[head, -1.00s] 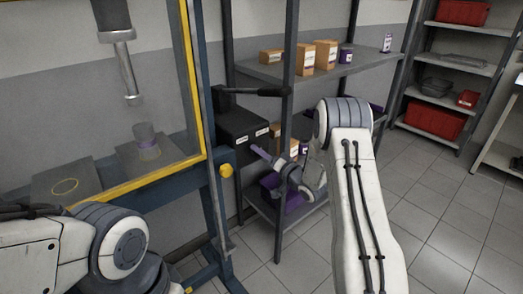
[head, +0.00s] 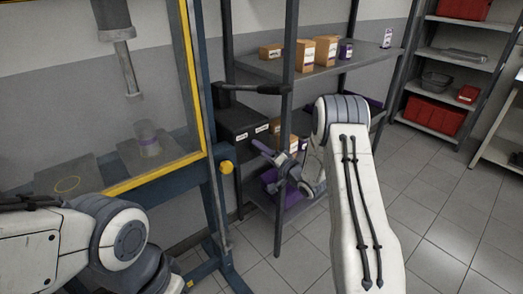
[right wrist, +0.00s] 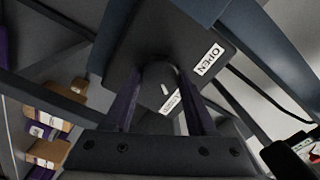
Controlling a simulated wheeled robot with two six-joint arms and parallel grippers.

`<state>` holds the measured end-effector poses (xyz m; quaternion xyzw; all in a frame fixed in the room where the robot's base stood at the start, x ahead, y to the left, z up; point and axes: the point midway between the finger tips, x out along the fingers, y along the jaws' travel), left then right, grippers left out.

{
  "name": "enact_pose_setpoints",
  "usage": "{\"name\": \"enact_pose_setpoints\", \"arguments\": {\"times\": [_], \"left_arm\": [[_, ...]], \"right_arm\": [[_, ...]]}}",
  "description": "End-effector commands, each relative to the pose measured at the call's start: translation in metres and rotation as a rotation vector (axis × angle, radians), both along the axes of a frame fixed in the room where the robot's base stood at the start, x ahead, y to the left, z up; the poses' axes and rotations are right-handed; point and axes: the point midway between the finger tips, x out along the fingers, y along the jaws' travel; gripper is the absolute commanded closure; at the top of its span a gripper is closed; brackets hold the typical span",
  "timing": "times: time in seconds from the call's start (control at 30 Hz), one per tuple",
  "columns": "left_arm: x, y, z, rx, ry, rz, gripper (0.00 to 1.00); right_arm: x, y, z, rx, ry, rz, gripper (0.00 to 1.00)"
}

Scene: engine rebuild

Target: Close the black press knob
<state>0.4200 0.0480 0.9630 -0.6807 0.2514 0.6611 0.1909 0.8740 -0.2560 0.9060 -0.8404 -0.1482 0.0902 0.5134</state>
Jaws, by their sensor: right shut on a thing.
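The black press knob (right wrist: 160,80) is round with a short white mark. It sits on the face of a black box (right wrist: 145,38) in the right wrist view. The box has a white OPEN label (right wrist: 210,58) and a second label (right wrist: 171,102) that is partly hidden and hard to read. The white mark slants towards the second label. My right gripper (right wrist: 160,100) is shut on the knob, one purple finger on each side. In the head view the right gripper (head: 268,152) is at the front of the black box (head: 232,125); the knob is hidden there. My left gripper is out of view.
The press frame (head: 200,100) with its yellow-edged guard stands left of the box. A black lever (head: 255,89) sticks out above the box. A shelf (head: 325,72) with cartons is behind my right arm. Open tiled floor (head: 440,225) lies to the right.

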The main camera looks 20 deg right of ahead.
Motion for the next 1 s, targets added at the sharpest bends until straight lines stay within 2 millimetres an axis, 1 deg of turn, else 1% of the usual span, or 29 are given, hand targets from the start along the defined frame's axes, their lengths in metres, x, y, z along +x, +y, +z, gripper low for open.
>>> {"name": "enact_pose_setpoints", "arguments": {"times": [0.03,0.07,0.1,0.4,0.53,0.67,0.9,1.0], "left_arm": [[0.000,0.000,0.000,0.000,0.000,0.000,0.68],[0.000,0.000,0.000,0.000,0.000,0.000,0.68],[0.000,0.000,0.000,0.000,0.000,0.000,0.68],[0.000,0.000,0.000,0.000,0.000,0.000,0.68],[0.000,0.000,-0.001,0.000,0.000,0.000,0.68],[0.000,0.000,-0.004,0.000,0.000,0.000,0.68],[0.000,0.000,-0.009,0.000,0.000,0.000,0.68],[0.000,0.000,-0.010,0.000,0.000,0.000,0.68]], "right_arm": [[-0.001,-0.001,-0.001,0.003,0.004,-0.004,0.40],[-0.001,-0.001,-0.001,0.003,0.004,-0.004,0.28],[-0.001,-0.001,-0.001,0.003,0.004,-0.004,0.13],[0.000,0.000,0.000,0.000,0.002,-0.001,0.13],[-0.008,-0.004,-0.001,-0.001,0.002,-0.002,0.13],[-0.028,-0.012,-0.001,0.001,0.004,-0.005,0.13],[-0.073,-0.028,-0.002,0.001,0.003,-0.006,0.13],[-0.086,-0.033,-0.002,0.002,0.003,-0.006,0.13]]}}
